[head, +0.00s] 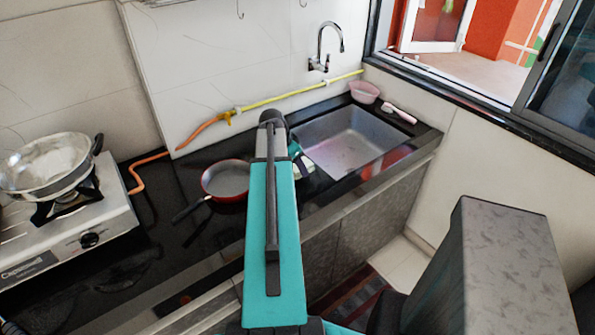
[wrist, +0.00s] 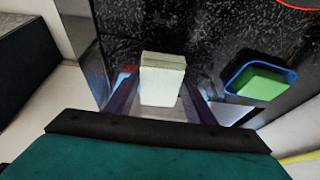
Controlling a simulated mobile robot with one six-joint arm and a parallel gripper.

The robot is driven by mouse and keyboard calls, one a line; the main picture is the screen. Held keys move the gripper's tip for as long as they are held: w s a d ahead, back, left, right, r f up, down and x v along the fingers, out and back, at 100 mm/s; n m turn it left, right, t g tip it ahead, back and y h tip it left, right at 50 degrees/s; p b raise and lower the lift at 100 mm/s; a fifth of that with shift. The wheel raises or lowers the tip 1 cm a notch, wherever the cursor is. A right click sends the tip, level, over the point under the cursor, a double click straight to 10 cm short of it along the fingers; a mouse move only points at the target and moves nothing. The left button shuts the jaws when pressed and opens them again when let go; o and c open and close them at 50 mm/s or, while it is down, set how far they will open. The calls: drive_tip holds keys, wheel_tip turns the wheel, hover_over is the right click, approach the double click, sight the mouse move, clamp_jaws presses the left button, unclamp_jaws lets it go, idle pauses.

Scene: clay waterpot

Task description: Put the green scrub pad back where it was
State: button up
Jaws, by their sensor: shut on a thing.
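In the wrist view my gripper (wrist: 160,100) is shut on a pale green-white block with a darker grey-green end (wrist: 162,78), which looks like the scrub pad. It is held above the black counter (wrist: 215,40). To its right in the wrist view, a bright green block (wrist: 262,82) lies in a blue dish (wrist: 234,76). I cannot tell from its look whether that is soap or another pad. In the head view my arm hides most of the gripper, the held block and the dish.
A red-rimmed pan (head: 227,180) stands left of my arm, its handle pointing front-left. The sink (head: 350,142) is to the right, with a pink bowl (head: 364,91) behind it. A stove (head: 75,225) bears a steel wok (head: 45,163). A yellow hose (head: 300,90) runs along the wall.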

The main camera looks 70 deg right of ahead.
drive_tip(key=shift+f, duration=0.15)
drive_tip(key=shift+f+p, duration=0.8)
drive_tip(key=shift+f, duration=0.85)
drive_tip(key=shift+f, duration=0.15)
drive_tip(key=o, duration=1)
drive_tip(key=shift+r, duration=0.3)
drive_tip(key=shift+b+v, duration=1.75)
drive_tip(key=shift+v, duration=4.15)
